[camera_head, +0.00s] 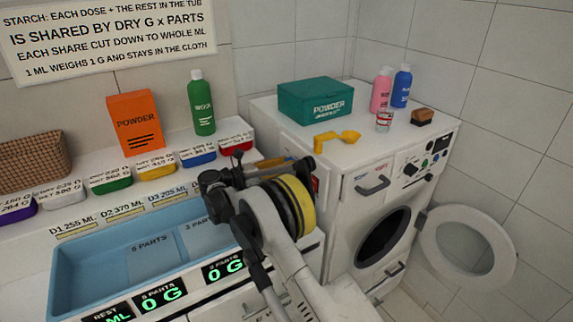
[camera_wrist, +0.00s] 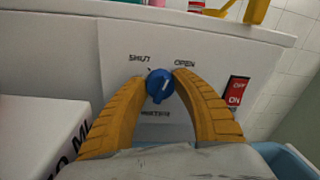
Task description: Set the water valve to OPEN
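The water valve is a round blue knob (camera_wrist: 160,86) on a white panel in the wrist view. The word SHUT is printed to its upper left and OPEN to its upper right. The two yellow fingers of my gripper (camera_wrist: 160,79) reach around the knob, one on each side. Their tips appear to touch its sides. In the head view my arm hides the valve.
A red OFF/ON switch (camera_wrist: 236,92) sits right of the valve. In the head view a blue tub (camera_head: 75,275) lies left of my arm. A washing machine (camera_head: 340,200) with its round door (camera_head: 466,245) open stands to the right.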

